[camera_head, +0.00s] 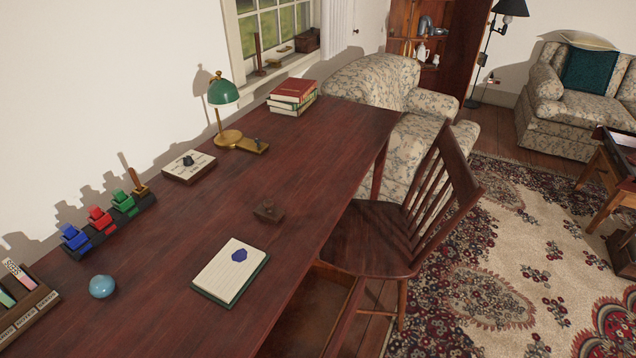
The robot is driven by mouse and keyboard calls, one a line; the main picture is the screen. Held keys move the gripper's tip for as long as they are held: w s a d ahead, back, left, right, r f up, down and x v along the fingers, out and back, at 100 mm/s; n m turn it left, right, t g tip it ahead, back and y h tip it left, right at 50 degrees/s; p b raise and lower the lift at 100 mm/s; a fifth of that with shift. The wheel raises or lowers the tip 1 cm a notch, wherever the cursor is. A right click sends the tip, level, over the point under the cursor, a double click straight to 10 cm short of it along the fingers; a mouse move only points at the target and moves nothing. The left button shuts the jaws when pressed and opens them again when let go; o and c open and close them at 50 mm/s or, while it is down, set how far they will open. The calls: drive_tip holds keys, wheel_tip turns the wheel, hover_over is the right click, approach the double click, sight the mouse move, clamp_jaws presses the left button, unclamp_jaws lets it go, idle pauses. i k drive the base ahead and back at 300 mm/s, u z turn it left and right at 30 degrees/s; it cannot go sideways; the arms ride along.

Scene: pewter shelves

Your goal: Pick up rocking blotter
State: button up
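A small dark brown wooden block with a knob on top, which looks like the rocking blotter (268,211), sits on the desk (330,145). My gripper is not in view.
A blue shape (239,255) lies on the notepad. A blue ball (103,286), coloured stamps (100,217), a white-topped box (189,168), a green lamp (224,94) and stacked books (292,97) stand on the desk. A wooden chair (440,200) is at its right side. Bare desk surrounds the block.

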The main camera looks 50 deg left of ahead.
sight(266, 211)
drive_tip(key=i, duration=0.8)
drive_tip(key=u, duration=1.3)
drive_tip(key=i, duration=0.4)
drive_tip(key=u, duration=2.15)
